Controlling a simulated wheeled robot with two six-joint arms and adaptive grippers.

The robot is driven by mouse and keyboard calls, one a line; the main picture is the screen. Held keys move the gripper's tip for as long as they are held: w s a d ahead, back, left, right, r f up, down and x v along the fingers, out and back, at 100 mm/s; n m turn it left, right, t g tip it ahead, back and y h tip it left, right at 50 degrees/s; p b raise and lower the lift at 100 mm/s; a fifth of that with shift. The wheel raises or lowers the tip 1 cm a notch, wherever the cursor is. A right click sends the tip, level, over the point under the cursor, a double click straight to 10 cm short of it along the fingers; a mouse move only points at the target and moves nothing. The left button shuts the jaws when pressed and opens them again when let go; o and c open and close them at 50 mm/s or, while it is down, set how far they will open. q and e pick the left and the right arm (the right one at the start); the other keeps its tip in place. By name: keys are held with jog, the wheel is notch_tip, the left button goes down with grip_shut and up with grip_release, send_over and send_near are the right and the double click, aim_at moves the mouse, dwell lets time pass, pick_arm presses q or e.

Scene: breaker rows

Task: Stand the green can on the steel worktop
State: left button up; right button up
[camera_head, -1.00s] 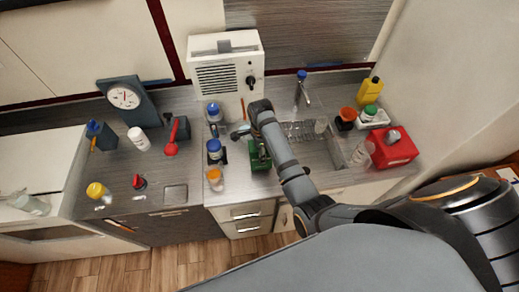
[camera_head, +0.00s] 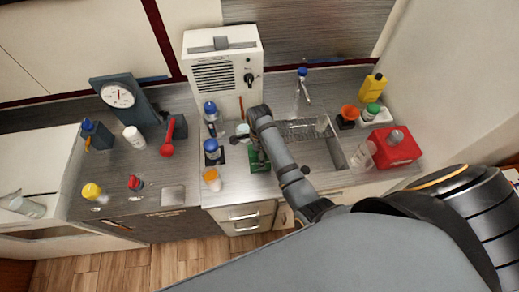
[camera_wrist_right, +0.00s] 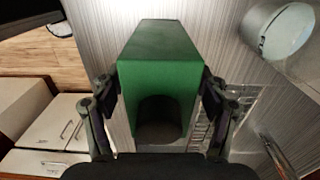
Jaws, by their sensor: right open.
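The green can (camera_wrist_right: 160,90) is a boxy block with a dark arched opening in its near side in the right wrist view. In the head view it shows only partly as a green shape (camera_head: 257,160) beside my right wrist, on or just above the steel worktop (camera_head: 236,178). My right gripper (camera_wrist_right: 162,84) is open, with one finger on either side of the can. The fingers look close to its sides; I cannot tell whether they touch. My arm hides part of the can in the head view. My left gripper is not in view.
A blue-capped jar (camera_head: 212,152) and an orange-topped bottle (camera_head: 212,180) stand left of the can. The sink (camera_head: 318,158) lies to the right, with a red container (camera_head: 394,148) beyond it. A white appliance (camera_head: 222,72) stands behind. The worktop's front edge is close.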

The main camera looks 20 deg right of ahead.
notch_tip(320, 180, up, 8)
jog(key=shift+a+f+b, duration=0.1)
jog(key=shift+a+b, duration=0.05)
jog(key=shift+b, duration=1.05)
notch_tip(320, 180, up, 4)
jog(key=shift+s+f+p, duration=0.1)
jog(key=shift+p, duration=1.1)
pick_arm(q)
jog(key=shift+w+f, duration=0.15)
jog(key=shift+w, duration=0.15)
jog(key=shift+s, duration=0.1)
pick_arm(e)
jog(key=shift+f, duration=0.15)
